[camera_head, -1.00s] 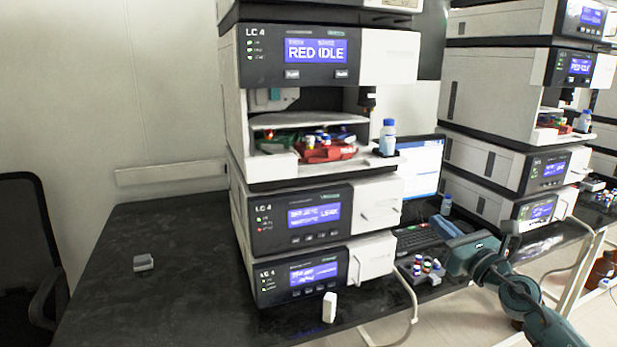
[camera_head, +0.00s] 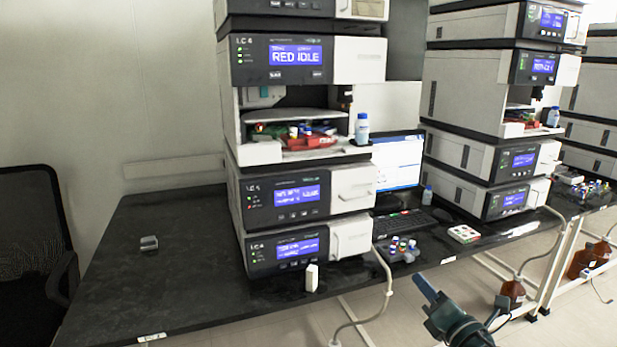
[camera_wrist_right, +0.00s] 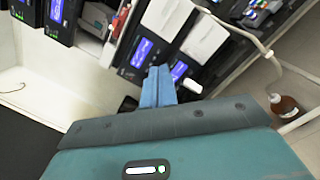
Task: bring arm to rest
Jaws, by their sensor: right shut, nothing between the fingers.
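My right gripper (camera_head: 427,288) is in the lower right of the head view, in front of the bench edge and apart from it. Its blue fingers are together with nothing between them. In the right wrist view its fingers (camera_wrist_right: 158,86) point toward the instrument stack and are closed. My left gripper is not in either view.
The black bench (camera_head: 165,235) carries an instrument stack (camera_head: 345,190) with a blue-capped bottle (camera_head: 362,129). A vial rack (camera_head: 397,249) and a white box (camera_head: 312,278) stand near the front edge. A chair (camera_head: 35,245) is at left. The bench's left part is mostly clear.

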